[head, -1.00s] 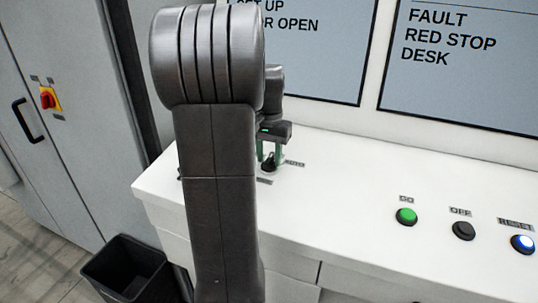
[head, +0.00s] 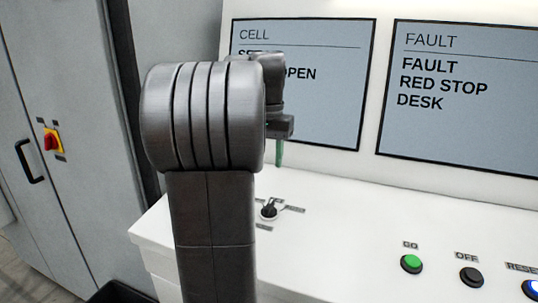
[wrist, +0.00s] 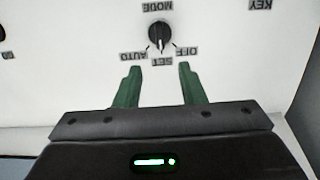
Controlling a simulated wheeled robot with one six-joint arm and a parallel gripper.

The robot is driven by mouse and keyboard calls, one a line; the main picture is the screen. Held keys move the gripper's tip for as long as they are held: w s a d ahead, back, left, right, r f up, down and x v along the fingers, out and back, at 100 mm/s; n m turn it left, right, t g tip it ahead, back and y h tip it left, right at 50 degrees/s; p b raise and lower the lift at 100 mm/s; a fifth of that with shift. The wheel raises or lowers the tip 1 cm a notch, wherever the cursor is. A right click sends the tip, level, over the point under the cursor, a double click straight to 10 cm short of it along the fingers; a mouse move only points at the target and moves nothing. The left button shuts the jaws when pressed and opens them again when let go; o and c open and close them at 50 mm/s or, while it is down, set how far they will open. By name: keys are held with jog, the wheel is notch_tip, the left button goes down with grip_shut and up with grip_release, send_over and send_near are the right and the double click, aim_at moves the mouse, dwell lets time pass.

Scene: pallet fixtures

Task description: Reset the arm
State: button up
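My gripper (wrist: 160,67) is open and empty, with its two green fingers apart. In the head view its green fingertip (head: 280,154) hangs in the air above the desk, apart from the black mode knob (head: 268,209). The wrist view shows the knob (wrist: 159,36) just beyond the fingers, with labels MODE, AUTO, SET and OFF around it. Its white mark appears to point at SET. My arm covers part of the desk and of the left screen in the head view.
The white desk (head: 345,235) carries a green GO button (head: 411,263), a dark OFF button (head: 471,277) and a lit blue RESET button (head: 532,287). The right screen (head: 460,110) reads FAULT, RED STOP, DESK. A grey cabinet (head: 85,130) with a red-yellow switch (head: 53,141) stands left.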

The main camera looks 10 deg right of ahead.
aim_at(269, 204)
dwell(0.4)
notch_tip(269, 204, down, 14)
jog(key=shift+r, duration=0.15)
dwell(0.3)
